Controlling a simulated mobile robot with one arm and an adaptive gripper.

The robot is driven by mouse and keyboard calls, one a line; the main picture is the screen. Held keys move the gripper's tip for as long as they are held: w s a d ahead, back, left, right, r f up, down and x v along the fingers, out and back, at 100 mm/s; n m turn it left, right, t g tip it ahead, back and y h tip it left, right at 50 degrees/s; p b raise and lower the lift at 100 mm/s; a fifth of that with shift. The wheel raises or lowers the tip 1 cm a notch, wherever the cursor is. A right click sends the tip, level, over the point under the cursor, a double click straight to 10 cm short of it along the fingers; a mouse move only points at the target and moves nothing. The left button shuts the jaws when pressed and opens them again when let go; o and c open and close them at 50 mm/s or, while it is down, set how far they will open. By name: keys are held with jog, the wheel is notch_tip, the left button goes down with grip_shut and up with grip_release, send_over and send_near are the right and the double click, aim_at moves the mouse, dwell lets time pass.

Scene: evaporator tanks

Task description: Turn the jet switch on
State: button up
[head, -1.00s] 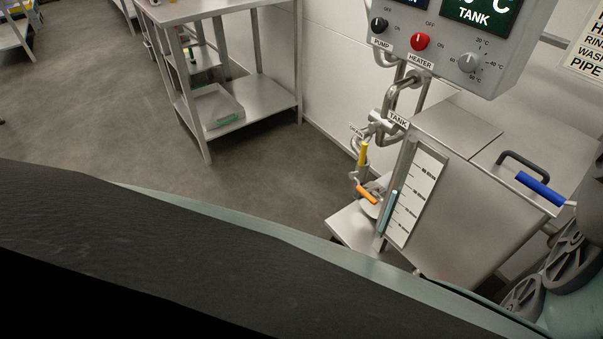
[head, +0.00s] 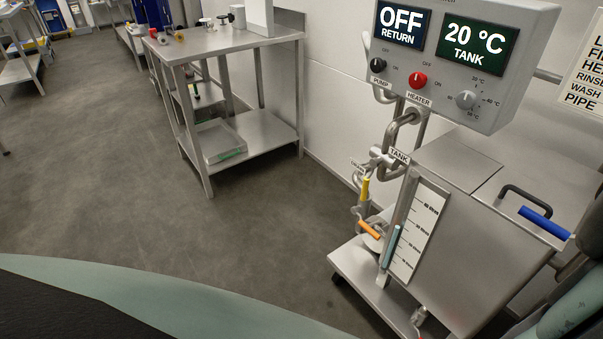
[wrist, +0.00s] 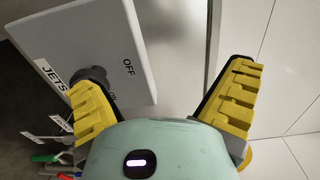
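In the wrist view a pale switch box (wrist: 105,40) carries the label JETS (wrist: 53,78) and the words OFF and ON. Its dark round jet switch knob (wrist: 93,74) is partly hidden behind my gripper's left finger, and its pointer direction cannot be made out. My gripper (wrist: 165,77) has its two yellow fingers spread wide with nothing between them. The knob lies at the left finger's tip, not between the fingers; whether they touch is unclear. The head view shows neither the jets box nor my gripper.
A control panel (head: 462,75) with PUMP and HEATER knobs and OFF RETURN and 20 °C TANK displays stands above a steel tank (head: 470,245). A steel table (head: 225,42) stands behind. Coloured handles (wrist: 62,160) show lower left in the wrist view. Open floor (head: 110,160) lies left.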

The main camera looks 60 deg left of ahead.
jog(key=shift+w+a+r, duration=0.15)
jog(key=shift+r, duration=0.8)
jog(key=shift+w+r, duration=0.35)
jog(key=shift+r, duration=0.15)
jog(key=shift+s, duration=0.15)
jog(key=shift+c, duration=0.2)
